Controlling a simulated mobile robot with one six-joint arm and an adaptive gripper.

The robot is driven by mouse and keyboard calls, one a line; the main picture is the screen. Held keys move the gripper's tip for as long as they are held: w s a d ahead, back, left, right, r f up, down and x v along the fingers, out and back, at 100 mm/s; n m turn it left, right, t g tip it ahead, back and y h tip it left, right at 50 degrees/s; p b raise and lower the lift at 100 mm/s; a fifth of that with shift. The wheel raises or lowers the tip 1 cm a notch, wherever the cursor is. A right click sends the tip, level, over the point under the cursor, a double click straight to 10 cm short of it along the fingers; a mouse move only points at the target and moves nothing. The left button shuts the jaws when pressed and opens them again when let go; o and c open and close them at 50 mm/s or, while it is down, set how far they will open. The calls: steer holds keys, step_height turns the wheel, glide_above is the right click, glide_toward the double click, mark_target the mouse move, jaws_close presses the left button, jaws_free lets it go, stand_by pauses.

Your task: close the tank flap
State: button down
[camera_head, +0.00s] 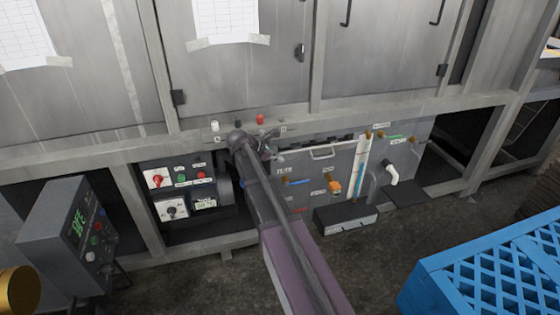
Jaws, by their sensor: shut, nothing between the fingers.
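The tank flap appears to be the grey front panel piece with a bar handle (322,153), low in the machine at the middle of the view. A dark gap shows along its top edge, so it looks tilted out from the frame; how far I cannot tell. My arm reaches up from the bottom of the view. My gripper (275,153) is shut and empty, just left of the handle and apart from it as far as I can see. My arm hides part of the panel's left side.
Pipes and valves, one with an orange body (335,187), stick out right of my arm. A control panel (178,190) sits on the left, with a control box (75,235) further left. A blue crate (490,265) stands at lower right. A black box (345,222) lies below the valves.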

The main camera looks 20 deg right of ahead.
steer(key=shift+w+r, duration=0.3)
steer(key=shift+w, duration=0.1)
steer(key=shift+w+p, duration=0.1)
steer(key=shift+p, duration=0.2)
